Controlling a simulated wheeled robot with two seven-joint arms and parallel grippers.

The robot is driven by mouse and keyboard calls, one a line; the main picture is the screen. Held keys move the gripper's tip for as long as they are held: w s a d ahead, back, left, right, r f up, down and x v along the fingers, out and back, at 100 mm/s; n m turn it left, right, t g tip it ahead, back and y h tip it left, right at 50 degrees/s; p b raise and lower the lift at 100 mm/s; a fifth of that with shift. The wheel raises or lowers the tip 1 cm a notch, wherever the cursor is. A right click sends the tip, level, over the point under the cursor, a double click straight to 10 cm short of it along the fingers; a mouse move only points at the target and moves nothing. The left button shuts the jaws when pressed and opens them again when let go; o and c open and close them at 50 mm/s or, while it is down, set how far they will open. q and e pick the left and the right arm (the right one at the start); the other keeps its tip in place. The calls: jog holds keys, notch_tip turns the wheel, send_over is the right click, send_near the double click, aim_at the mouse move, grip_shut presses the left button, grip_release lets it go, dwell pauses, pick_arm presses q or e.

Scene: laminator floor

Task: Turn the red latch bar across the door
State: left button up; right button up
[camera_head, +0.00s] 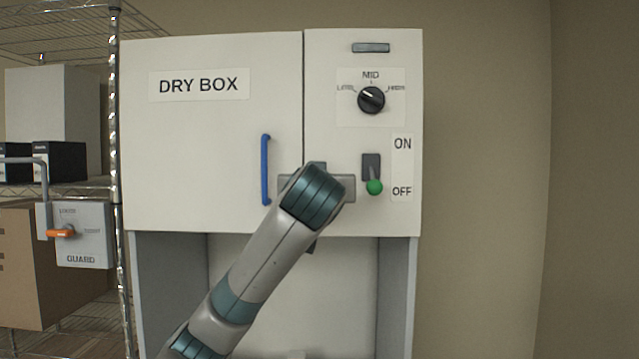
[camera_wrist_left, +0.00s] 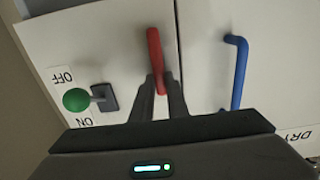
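The red latch bar (camera_wrist_left: 154,52) shows in the left wrist view beside the door seam, lying roughly along it. In the head view it is hidden behind my left wrist. The door (camera_head: 200,130) of the white dry box looks closed against the panel. My right gripper is in neither view.
A blue door handle (camera_head: 265,170) stands left of the bar. A green-knobbed switch (camera_head: 374,187) is close on the right, below a black dial (camera_head: 371,99). A wire rack (camera_head: 115,180) with boxes and a guard box (camera_head: 83,240) stands left. The right side is bare wall.

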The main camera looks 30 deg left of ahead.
pick_arm(q)
grip_shut()
jog(key=shift+d+m, duration=0.1)
jog(key=shift+m, duration=0.3)
jog(key=shift+w+d+f+m+b, duration=0.25)
jog(key=shift+d+f+m+b, duration=0.15)
jog(key=shift+m, duration=2.45)
jog(key=shift+w+d+f+m+b, duration=0.2)
jog(key=shift+d+f+m+b, duration=0.25)
jog(key=shift+m, duration=2.45)
jog(key=shift+w+d+f+m+b, duration=0.25)
jog(key=shift+f+m, duration=0.3)
jog(key=shift+m, duration=2.3)
jog(key=shift+a, duration=0.1)
jog(key=o, duration=0.7)
grip_release()
jog(key=shift+c, duration=0.2)
jog(key=shift+s, duration=0.1)
